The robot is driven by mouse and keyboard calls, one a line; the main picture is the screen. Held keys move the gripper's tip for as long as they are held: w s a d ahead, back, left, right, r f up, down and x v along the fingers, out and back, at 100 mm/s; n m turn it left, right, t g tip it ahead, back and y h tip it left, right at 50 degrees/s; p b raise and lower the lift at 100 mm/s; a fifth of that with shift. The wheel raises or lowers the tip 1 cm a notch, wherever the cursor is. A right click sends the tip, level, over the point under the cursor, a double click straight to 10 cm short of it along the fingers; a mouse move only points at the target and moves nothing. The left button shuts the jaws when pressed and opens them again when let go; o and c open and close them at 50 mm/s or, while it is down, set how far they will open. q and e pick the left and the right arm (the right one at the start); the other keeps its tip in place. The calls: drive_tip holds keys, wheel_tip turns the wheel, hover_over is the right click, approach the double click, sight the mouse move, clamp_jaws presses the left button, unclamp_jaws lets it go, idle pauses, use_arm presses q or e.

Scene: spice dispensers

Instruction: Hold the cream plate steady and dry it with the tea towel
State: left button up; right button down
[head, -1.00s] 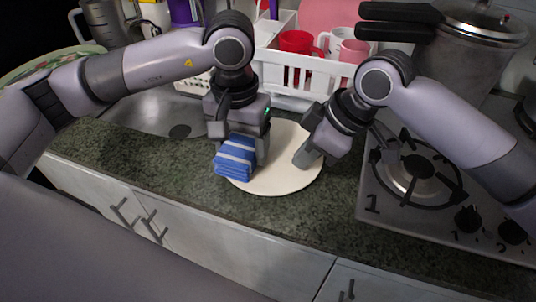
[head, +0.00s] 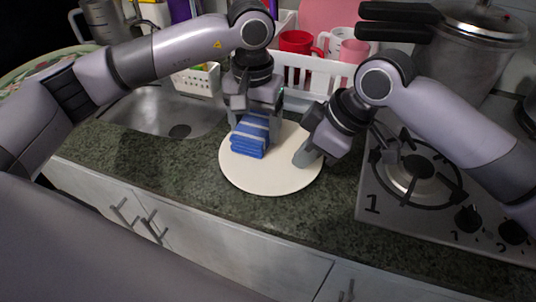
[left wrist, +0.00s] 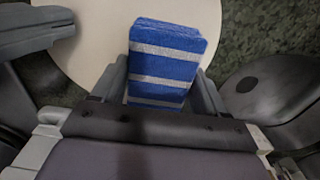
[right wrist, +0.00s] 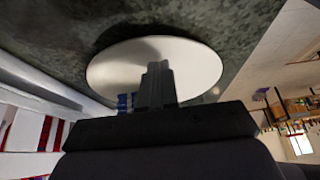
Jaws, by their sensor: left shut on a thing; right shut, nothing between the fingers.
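The round cream plate (head: 272,181) lies flat on the green counter, and it also shows in the left wrist view (left wrist: 98,28) and the right wrist view (right wrist: 200,65). The folded blue tea towel with pale stripes (head: 250,137) is between the fingers of my left gripper (head: 254,113), over the left and back part of the plate. In the left wrist view the towel (left wrist: 165,55) sticks out past both fingers. My right gripper (head: 306,157) is shut and empty, its tips at the plate's right side. Whether the tips touch the plate is unclear.
A white dish rack (head: 318,75) with red, white and pink mugs stands behind the plate. The sink (head: 150,108) is at the left. A gas hob (head: 400,205) with a large pot (head: 470,60) is at the right. Bare counter (head: 190,165) lies in front of the plate.

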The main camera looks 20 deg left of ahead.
sight(237, 162)
use_arm(q)
drive_tip(key=shift+s+a, duration=0.2)
drive_tip(key=shift+s, duration=1.55)
drive_tip(key=shift+s+a, duration=0.15)
drive_tip(key=shift+s, duration=1.6)
wheel_tip(237, 162, up, 7)
drive_tip(key=shift+a, duration=0.1)
drive_tip(key=a, duration=1)
drive_tip(key=shift+a, duration=0.4)
drive_tip(key=shift+r, duration=0.1)
